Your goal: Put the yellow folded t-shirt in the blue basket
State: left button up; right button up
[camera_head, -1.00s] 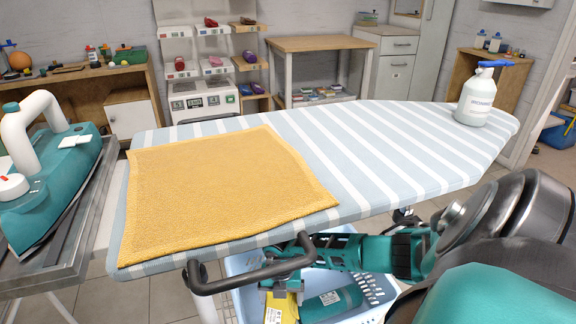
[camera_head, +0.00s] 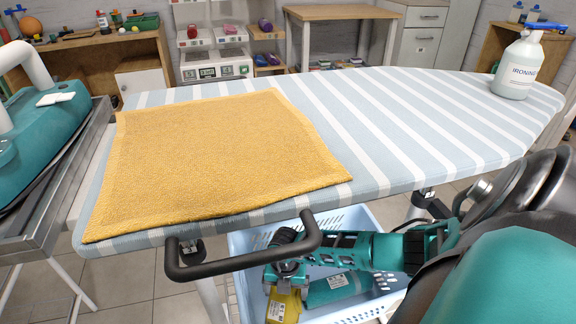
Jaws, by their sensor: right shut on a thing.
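A small yellow item with a white label (camera_head: 285,304), seemingly the folded t-shirt, hangs at my right gripper (camera_head: 287,277). The gripper is shut on it, below the near edge of the ironing board. Both are over or inside the blue basket (camera_head: 240,250), which stands on the floor under the board. I cannot tell whether the yellow item touches the basket floor. A teal item with a white label (camera_head: 337,286) is in the basket beside it. My left gripper is not in view.
A large flat yellow cloth (camera_head: 210,155) lies on the striped ironing board (camera_head: 410,125). The board's dark handle (camera_head: 243,262) juts out just in front of my right gripper. A white spray bottle (camera_head: 517,72) stands at the board's far right. A teal iron (camera_head: 40,125) sits at left.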

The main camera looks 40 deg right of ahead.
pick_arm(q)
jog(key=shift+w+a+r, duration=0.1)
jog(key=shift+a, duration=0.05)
pick_arm(e)
jog(key=shift+a, duration=0.1)
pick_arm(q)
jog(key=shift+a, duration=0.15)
pick_arm(e)
jog(key=shift+s+f, duration=0.1)
jog(key=shift+f, duration=0.45)
jog(key=o, duration=0.7)
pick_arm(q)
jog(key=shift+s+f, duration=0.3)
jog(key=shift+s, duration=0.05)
pick_arm(e)
jog(key=shift+o, duration=0.8)
jog(key=shift+s+f, duration=0.1)
jog(key=shift+s, duration=0.05)
jog(key=shift+r, duration=0.45)
notch_tip(320, 180, up, 7)
jog(key=p, duration=0.3)
jog(key=shift+f, duration=0.15)
jog(key=shift+w+r+p, duration=0.2)
jog(key=shift+r+p, duration=0.2)
jog(key=shift+r, duration=0.2)
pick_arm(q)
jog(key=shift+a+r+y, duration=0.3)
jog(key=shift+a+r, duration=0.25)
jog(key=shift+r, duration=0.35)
